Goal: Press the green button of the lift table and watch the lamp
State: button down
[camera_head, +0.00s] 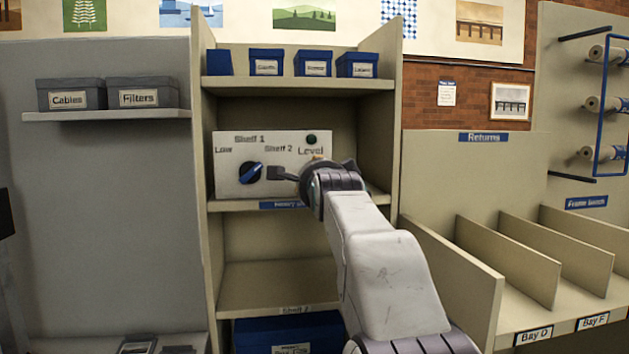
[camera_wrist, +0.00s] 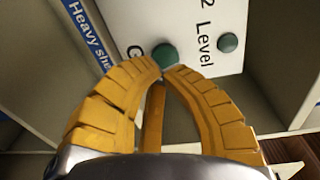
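The white control panel (camera_head: 228,160) stands on a shelf of the tall cabinet, with a blue knob (camera_head: 251,173) at its left. A dark green lamp (camera_head: 312,139) sits above the word "Level" and looks unlit; it also shows in the wrist view (camera_wrist: 228,42). The green button (camera_wrist: 165,54) is beside a partly hidden label starting with "G". My arm hides the button in the head view. My gripper (camera_wrist: 163,69) has its yellow fingertips together right at the button's near edge, holding nothing. I cannot tell whether they touch it.
Small blue boxes (camera_head: 314,63) stand on the shelf above the panel. A larger blue box (camera_head: 255,335) is on the lowest shelf. Bay dividers (camera_head: 506,258) stand to the right.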

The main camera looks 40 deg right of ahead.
jog(key=v, duration=1)
dwell(0.6)
jog(key=s+a+f+n+g+y+p, duration=0.3)
jog(key=a+n+p, duration=0.3)
jog(key=a+p, duration=0.15)
jog(key=s+a+f+n+g+y+p, duration=0.2)
jog(key=s+a+f+n+y+p, duration=0.15)
jog(key=a+n+p, duration=0.35)
jog(key=s+a+f+n+g+p, duration=0.2)
jog(key=s+a+n+g+p, duration=0.1)
jog(key=s+n+p, duration=0.2)
jog(key=s+a+f+n+g+y+p, duration=0.1)
jog(key=s+a+f+n+g+p, duration=0.2)
jog(key=s, duration=0.7)
jog(key=n+p, duration=0.2)
jog(key=p, duration=0.2)
jog(key=shift+s+a+f+n+g, duration=0.2)
jog(key=shift+s+a+n+g, duration=0.1)
jog(key=shift+s+g, duration=0.1)
jog(key=shift+w+y, duration=0.1)
jog(key=shift+y, duration=0.15)
dwell(2.4)
